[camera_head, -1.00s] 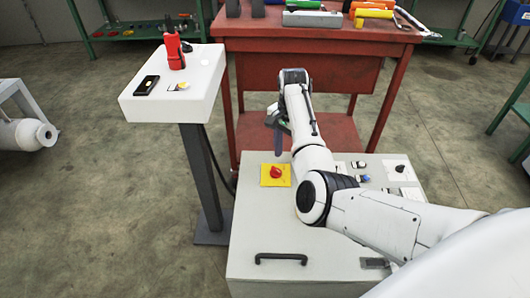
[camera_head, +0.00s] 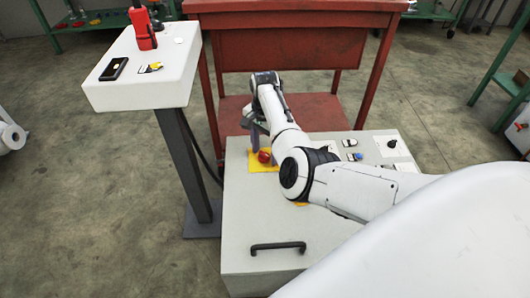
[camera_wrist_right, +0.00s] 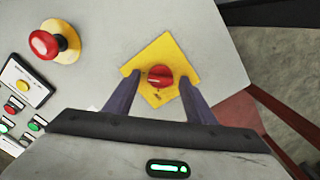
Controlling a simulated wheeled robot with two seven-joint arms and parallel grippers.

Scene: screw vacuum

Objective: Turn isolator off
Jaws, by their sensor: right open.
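The isolator is a red rotary knob (camera_head: 264,157) on a yellow square plate (camera_head: 256,167) on top of the grey cabinet. In the right wrist view the knob (camera_wrist_right: 160,77) sits on its yellow plate (camera_wrist_right: 152,55), in line with the gap between my fingers. My right gripper (camera_wrist_right: 159,82) is open, with one finger to each side of the knob in that view. Whether the fingers touch it I cannot tell. In the head view my right gripper (camera_head: 254,142) is just behind the knob, and a finger partly covers the plate. My left gripper is out of view.
The cabinet (camera_head: 240,225) has a black handle (camera_head: 277,247) and a black knob (camera_head: 392,143). In the right wrist view, a red mushroom button (camera_wrist_right: 44,43) stands left of the knob. A white pedestal (camera_head: 140,85) and a red workbench (camera_head: 280,45) stand nearby.

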